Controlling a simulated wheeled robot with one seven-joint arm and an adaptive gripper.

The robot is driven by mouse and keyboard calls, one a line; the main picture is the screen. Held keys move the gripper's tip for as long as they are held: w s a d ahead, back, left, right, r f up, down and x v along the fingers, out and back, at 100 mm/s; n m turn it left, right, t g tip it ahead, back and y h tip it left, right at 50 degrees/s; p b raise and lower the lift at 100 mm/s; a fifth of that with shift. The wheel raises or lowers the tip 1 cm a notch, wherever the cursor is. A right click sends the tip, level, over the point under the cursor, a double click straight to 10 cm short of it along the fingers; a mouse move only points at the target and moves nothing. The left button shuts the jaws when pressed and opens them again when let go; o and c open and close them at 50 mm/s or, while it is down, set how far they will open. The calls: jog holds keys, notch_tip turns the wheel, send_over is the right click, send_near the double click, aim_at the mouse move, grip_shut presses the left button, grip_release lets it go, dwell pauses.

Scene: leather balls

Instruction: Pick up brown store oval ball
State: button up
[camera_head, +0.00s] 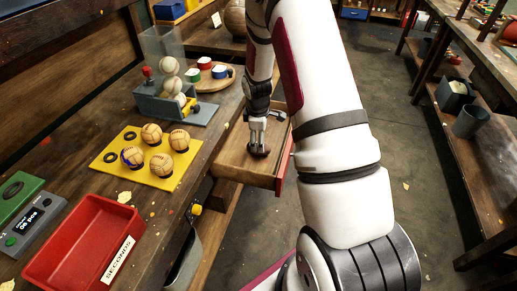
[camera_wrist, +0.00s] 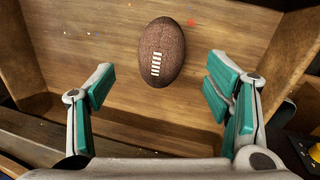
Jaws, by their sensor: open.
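The brown oval ball (camera_wrist: 161,52) has white laces and lies on the wooden floor of an open drawer (camera_wrist: 207,30). In the wrist view it sits ahead of my gripper (camera_wrist: 160,92), roughly centred between the two spread fingers with teal pads. The fingers are apart and nothing is between them. In the head view my gripper (camera_head: 258,145) points down over the drawer (camera_head: 232,163). The ball (camera_head: 259,151) shows there as a dark shape just under the fingertips. I cannot tell from this view how large the gap is.
The drawer walls surround the ball. On the bench left of the drawer are a yellow tray (camera_head: 108,160) with several tan balls, a red bin (camera_head: 75,225) and a clear dispenser (camera_head: 165,50) of white balls. Open floor lies to the right.

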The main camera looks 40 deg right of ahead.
jog(key=shift+w+d+f, duration=0.1)
jog(key=shift+w+f, duration=0.1)
jog(key=shift+f, duration=0.75)
jog(key=shift+w+f, duration=0.2)
jog(key=shift+f, duration=0.8)
jog(key=shift+w+d+f, duration=0.1)
jog(key=shift+w+f, duration=0.1)
jog(key=shift+f, duration=0.75)
jog(key=c, duration=1.3)
